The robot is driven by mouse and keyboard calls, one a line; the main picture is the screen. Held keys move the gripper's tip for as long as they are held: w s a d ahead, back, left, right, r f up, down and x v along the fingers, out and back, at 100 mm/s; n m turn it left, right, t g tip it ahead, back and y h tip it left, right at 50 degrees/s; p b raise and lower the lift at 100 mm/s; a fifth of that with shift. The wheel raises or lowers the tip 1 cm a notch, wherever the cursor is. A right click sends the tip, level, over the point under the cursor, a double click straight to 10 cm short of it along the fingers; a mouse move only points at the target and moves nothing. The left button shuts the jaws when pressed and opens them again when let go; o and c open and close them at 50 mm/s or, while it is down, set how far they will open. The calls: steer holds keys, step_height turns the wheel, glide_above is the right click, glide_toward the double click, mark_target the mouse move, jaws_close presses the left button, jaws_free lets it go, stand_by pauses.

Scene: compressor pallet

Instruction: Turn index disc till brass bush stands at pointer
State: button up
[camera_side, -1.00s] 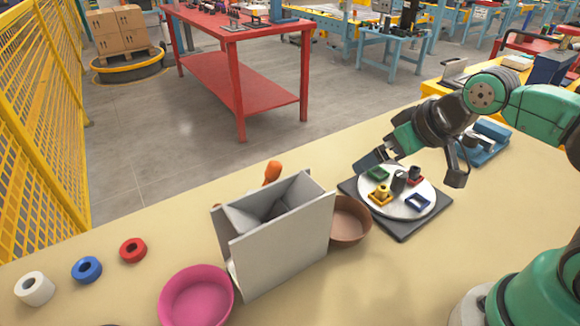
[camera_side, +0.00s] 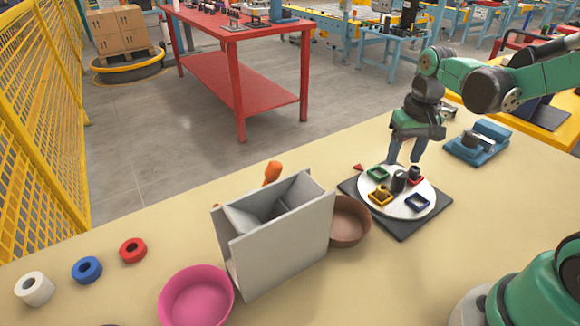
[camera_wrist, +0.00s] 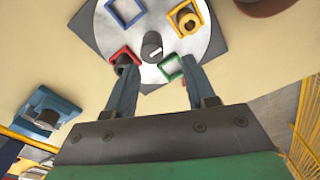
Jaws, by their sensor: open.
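The white index disc (camera_side: 385,208) lies on a dark square plate, with a dark knob (camera_side: 399,181) at its middle. The brass bush (camera_side: 380,195) sits in a yellow frame on the disc's left front; it also shows in the wrist view (camera_wrist: 187,20). A small red pointer (camera_side: 358,167) is at the disc's far left edge, closest to the green frame (camera_side: 377,173), apart from the bush. My gripper (camera_wrist: 157,72) is open, fingers pointing down over the disc's far side, either side of the green frame and red frame (camera_wrist: 122,55). Contact cannot be told.
A blue frame (camera_side: 417,202) is at the disc's right front, and a dark piece stands in the red frame. A brown bowl (camera_side: 347,222) and grey bin (camera_side: 285,245) are left of the plate. A blue fixture (camera_side: 478,143) stands behind right.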

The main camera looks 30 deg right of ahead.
mark_target(402, 174)
steer(key=shift+d+f+g, duration=0.3)
steer(key=shift+d+f, duration=0.2)
steer(key=shift+f, duration=2.8)
jaws_close()
